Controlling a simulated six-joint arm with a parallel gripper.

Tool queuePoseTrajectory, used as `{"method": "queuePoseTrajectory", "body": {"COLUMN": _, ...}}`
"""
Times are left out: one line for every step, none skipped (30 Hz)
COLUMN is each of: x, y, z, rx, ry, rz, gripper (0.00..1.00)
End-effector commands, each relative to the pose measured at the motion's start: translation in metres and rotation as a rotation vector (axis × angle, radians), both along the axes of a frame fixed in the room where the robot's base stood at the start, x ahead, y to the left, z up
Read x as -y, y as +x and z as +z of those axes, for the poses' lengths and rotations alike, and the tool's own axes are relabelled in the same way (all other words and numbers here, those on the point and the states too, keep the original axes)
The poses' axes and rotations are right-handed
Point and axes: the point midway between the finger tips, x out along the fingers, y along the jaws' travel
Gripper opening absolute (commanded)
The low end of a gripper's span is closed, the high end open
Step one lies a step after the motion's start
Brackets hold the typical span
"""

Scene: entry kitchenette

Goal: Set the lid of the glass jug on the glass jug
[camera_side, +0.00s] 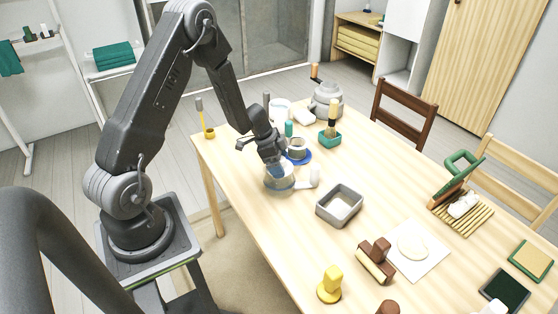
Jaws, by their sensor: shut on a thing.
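The glass jug (280,183) is a clear, bluish, round vessel standing upright near the table's left edge. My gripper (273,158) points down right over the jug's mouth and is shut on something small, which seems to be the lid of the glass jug. The fingers and wrist hide most of the lid. I cannot tell whether the lid touches the jug's rim or is a little above it.
A blue saucer (306,159) with a grey cup-like thing stands close behind the jug. A white object (314,177) stands close at its right. A grey open box (339,204) is further right and nearer.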

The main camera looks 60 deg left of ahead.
Motion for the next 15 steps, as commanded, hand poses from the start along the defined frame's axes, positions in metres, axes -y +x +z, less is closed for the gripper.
{"method": "queuePoseTrajectory", "body": {"x": 0.0000, "y": 0.0002, "z": -0.0003, "rx": 0.000, "ry": 0.000, "rz": 0.000, "gripper": 0.64}}
{"method": "queuePoseTrajectory", "body": {"x": 0.0000, "y": 0.0002, "z": -0.0004, "rx": 0.000, "ry": 0.000, "rz": 0.000, "gripper": 0.64}}
{"method": "queuePoseTrajectory", "body": {"x": 0.0000, "y": 0.0002, "z": -0.0005, "rx": 0.000, "ry": 0.000, "rz": 0.000, "gripper": 0.64}}
{"method": "queuePoseTrajectory", "body": {"x": 0.0000, "y": 0.0002, "z": -0.0005, "rx": 0.000, "ry": 0.000, "rz": 0.000, "gripper": 0.64}}
{"method": "queuePoseTrajectory", "body": {"x": 0.0000, "y": 0.0002, "z": -0.0004, "rx": 0.000, "ry": 0.000, "rz": 0.000, "gripper": 0.64}}
{"method": "queuePoseTrajectory", "body": {"x": 0.0000, "y": 0.0002, "z": -0.0004, "rx": 0.000, "ry": 0.000, "rz": 0.000, "gripper": 0.64}}
{"method": "queuePoseTrajectory", "body": {"x": 0.0000, "y": 0.0002, "z": -0.0004, "rx": 0.000, "ry": 0.000, "rz": 0.000, "gripper": 0.64}}
{"method": "queuePoseTrajectory", "body": {"x": 0.0000, "y": 0.0002, "z": -0.0004, "rx": 0.000, "ry": 0.000, "rz": 0.000, "gripper": 0.64}}
{"method": "queuePoseTrajectory", "body": {"x": 0.0001, "y": 0.0001, "z": -0.0004, "rx": 0.000, "ry": 0.000, "rz": 0.000, "gripper": 0.91}}
{"method": "queuePoseTrajectory", "body": {"x": 0.0000, "y": 0.0002, "z": -0.0004, "rx": 0.000, "ry": 0.000, "rz": 0.000, "gripper": 0.94}}
{"method": "queuePoseTrajectory", "body": {"x": 0.0001, "y": 0.0001, "z": -0.0004, "rx": 0.000, "ry": 0.000, "rz": 0.000, "gripper": 0.97}}
{"method": "queuePoseTrajectory", "body": {"x": 0.0001, "y": 0.0001, "z": -0.0004, "rx": 0.000, "ry": 0.000, "rz": 0.000, "gripper": 1.00}}
{"method": "queuePoseTrajectory", "body": {"x": 0.0001, "y": 0.0001, "z": -0.0004, "rx": 0.000, "ry": 0.000, "rz": 0.000, "gripper": 1.00}}
{"method": "queuePoseTrajectory", "body": {"x": 0.0001, "y": 0.0001, "z": -0.0004, "rx": 0.000, "ry": 0.000, "rz": 0.000, "gripper": 1.00}}
{"method": "queuePoseTrajectory", "body": {"x": 0.0001, "y": 0.0001, "z": -0.0004, "rx": 0.000, "ry": 0.000, "rz": 0.000, "gripper": 1.00}}
